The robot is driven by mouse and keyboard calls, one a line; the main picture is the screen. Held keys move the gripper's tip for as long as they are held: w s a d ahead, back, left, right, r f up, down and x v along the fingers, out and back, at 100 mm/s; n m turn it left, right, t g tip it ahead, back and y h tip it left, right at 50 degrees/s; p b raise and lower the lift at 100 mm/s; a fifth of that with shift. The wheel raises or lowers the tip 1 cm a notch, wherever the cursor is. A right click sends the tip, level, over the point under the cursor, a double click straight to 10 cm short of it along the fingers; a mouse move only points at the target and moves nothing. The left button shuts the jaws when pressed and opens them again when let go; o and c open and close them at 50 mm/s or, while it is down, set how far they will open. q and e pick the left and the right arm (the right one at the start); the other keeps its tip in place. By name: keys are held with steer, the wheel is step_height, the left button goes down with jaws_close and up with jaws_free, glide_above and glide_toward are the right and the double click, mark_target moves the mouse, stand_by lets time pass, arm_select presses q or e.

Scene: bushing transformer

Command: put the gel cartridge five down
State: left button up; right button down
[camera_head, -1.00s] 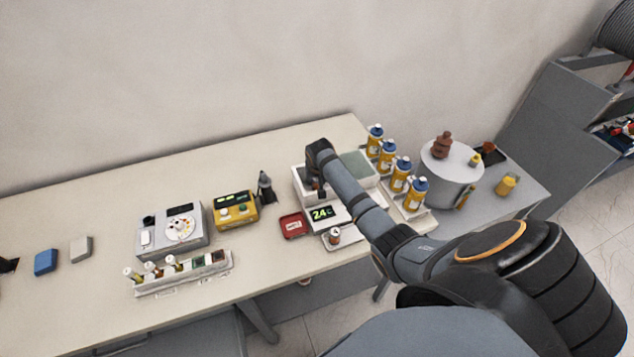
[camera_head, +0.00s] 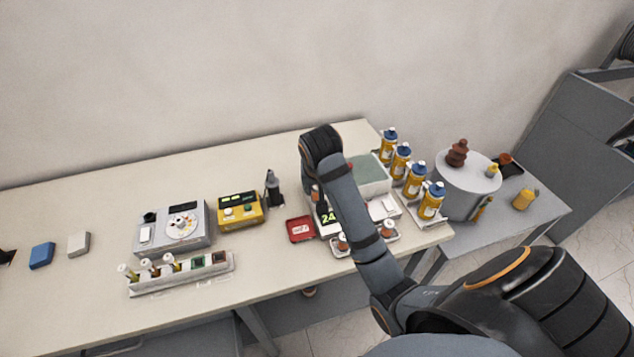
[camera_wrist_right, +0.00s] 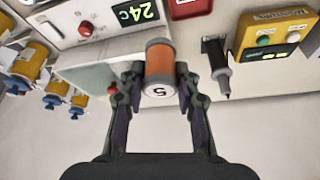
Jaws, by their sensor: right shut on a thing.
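The gel cartridge five (camera_wrist_right: 159,62), an orange-brown cylinder with a white end marked "5", is between the fingers of my right gripper (camera_wrist_right: 159,82) in the right wrist view. The gripper is shut on it. In the head view my right arm reaches over the white device with the green "24" display (camera_head: 329,218); the gripper and cartridge are mostly hidden there. The display also shows in the wrist view (camera_wrist_right: 137,13). Two similar small cartridges stand on a white tray at the table's front, one left of my arm (camera_head: 342,243), one right (camera_head: 388,229).
A red dish (camera_head: 300,229), a yellow meter (camera_head: 240,209), a black pen-like tool (camera_head: 273,188), a grey dial device (camera_head: 180,228) and a vial rack (camera_head: 182,274) are to the left. Several yellow bottles (camera_head: 432,202) stand right. The back left tabletop is clear.

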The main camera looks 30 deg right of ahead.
step_height(320, 180, down, 5)
steer(key=b, duration=0.4)
steer(key=shift+r, duration=0.15)
steer(key=shift+w+r, duration=0.1)
steer(key=shift+r, duration=0.15)
